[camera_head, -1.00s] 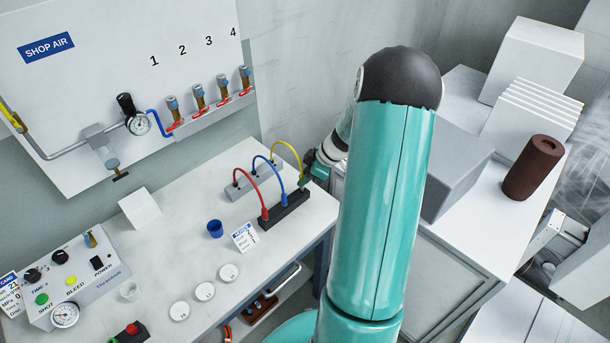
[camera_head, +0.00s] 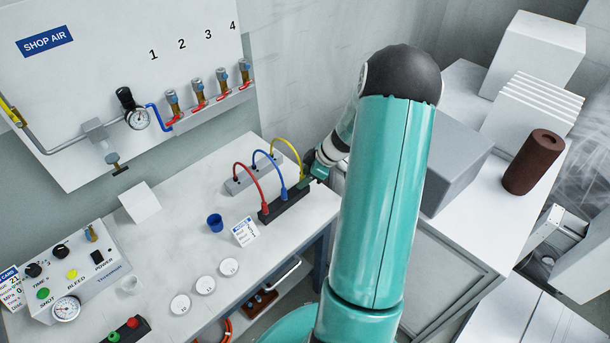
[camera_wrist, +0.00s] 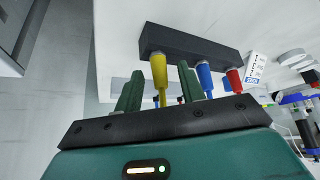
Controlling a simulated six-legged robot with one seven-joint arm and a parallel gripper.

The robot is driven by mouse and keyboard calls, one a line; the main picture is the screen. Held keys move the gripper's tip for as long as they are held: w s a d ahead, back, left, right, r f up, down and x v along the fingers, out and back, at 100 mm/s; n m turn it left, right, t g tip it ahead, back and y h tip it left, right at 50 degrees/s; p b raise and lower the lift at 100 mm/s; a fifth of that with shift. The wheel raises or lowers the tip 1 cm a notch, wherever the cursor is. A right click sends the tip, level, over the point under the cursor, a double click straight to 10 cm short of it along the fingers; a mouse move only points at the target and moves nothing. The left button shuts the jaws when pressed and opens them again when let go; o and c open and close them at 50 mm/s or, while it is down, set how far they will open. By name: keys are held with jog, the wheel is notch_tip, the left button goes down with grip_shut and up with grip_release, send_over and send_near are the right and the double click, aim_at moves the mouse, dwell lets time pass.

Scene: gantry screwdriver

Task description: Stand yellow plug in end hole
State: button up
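The yellow plug (camera_wrist: 159,72) is at the end of the black block (camera_wrist: 190,42) in the wrist view, with its collar end against the block. How deep it sits in a hole I cannot tell. My gripper (camera_wrist: 158,74) has its two green fingers on either side of the yellow plug, with a visible gap on each side. The blue plug (camera_wrist: 204,75) and red plug (camera_wrist: 234,80) stand farther along the block. In the head view, my gripper (camera_head: 309,179) is at the right end of the black block (camera_head: 283,208), and the yellow cable (camera_head: 290,145) arches down there. The yellow plug is mostly hidden there.
The grey block (camera_head: 240,184) behind holds the other cable ends. A blue cup (camera_head: 215,222), a small card (camera_head: 245,232) and several white discs (camera_head: 229,267) are on the bench left of the black block. A grey box (camera_head: 455,165) stands right of my arm.

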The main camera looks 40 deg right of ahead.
jog(key=shift+r, duration=0.1)
jog(key=v, duration=1.3)
jog(key=shift+s+d+r, duration=0.15)
jog(key=shift+r, duration=0.15)
jog(key=w+a+r+m+g+h, duration=0.1)
jog(key=a+r, duration=0.4)
jog(key=a, duration=0.5)
jog(key=a+r+m+g+h, duration=0.1)
jog(key=a+r, duration=0.5)
jog(key=a, duration=0.3)
jog(key=s+a+r+m+t+h, duration=0.1)
jog(key=s+a+r+m, duration=0.1)
jog(key=s+a, duration=0.3)
jog(key=s+a+r+m+t+h, duration=0.1)
jog(key=s+a+r+m, duration=0.2)
jog(key=a, duration=0.9)
jog(key=s+r, duration=0.1)
jog(key=s, duration=0.2)
jog(key=shift+r+m, duration=0.2)
jog(key=shift+m, duration=0.1)
